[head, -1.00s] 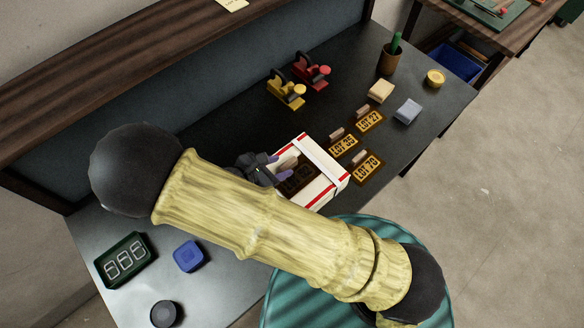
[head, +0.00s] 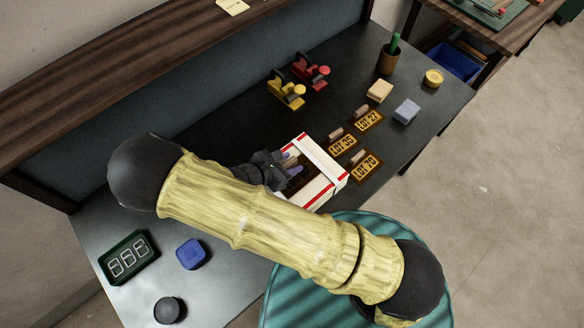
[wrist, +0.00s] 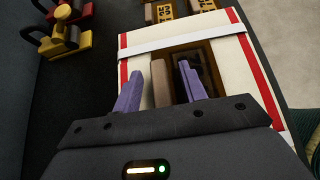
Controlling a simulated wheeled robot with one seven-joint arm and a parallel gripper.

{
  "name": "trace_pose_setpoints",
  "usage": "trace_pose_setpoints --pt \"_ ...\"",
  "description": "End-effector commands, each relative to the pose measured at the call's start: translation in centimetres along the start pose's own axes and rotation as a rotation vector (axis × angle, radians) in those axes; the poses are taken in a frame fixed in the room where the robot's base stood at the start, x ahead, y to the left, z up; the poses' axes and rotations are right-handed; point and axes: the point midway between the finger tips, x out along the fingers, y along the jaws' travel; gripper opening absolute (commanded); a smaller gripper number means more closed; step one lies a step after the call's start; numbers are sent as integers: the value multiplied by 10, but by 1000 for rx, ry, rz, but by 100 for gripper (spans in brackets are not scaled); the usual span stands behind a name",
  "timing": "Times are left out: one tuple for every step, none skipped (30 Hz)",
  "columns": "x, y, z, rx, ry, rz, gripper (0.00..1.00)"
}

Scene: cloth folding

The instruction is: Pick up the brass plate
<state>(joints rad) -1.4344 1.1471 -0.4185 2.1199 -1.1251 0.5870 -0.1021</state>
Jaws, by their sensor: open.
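Three brass plates with LOT lettering and tan grips lie on the dark table: an upper one (head: 369,121), a middle one (head: 343,147) and a lower one (head: 367,167). A darker plate (wrist: 207,66) with a tan grip (wrist: 160,84) lies on or in a white, red-striped box (head: 321,160); its lettering is unclear. My gripper (wrist: 160,76) is open over this box, one purple finger on each side of the tan grip. Contact is unclear. In the head view my gripper (head: 290,168) partly hides this plate.
Yellow (head: 287,92) and red (head: 311,71) stamp-like devices stand behind. A cream block (head: 380,91), a grey-blue block (head: 406,110), a pen cup (head: 388,60) and a yellow tin (head: 433,78) are at right. A blue block (head: 192,254) and a display (head: 128,257) are at left.

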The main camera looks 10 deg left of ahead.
Motion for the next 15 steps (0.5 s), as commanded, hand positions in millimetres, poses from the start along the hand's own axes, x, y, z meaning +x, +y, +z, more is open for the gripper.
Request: trace_pose_setpoints --pt "0 0 0 0 0 0 42" --pt "0 0 0 0 0 0 42" --pt "0 0 0 0 0 0 42" --pt "0 0 0 0 0 0 42" --pt "0 0 0 0 0 0 42" --pt "0 0 0 0 0 0 42" --pt "0 0 0 0 0 0 42" --pt "0 0 0 0 0 0 42" --pt "0 0 0 0 0 0 42" --pt "0 0 0 0 0 0 42" --pt "0 0 0 0 0 0 42" --pt "0 0 0 0 0 0 40" --pt "0 0 0 0 0 0 34" --pt "0 0 0 0 0 0 28" --pt "0 0 0 0 0 0 20"
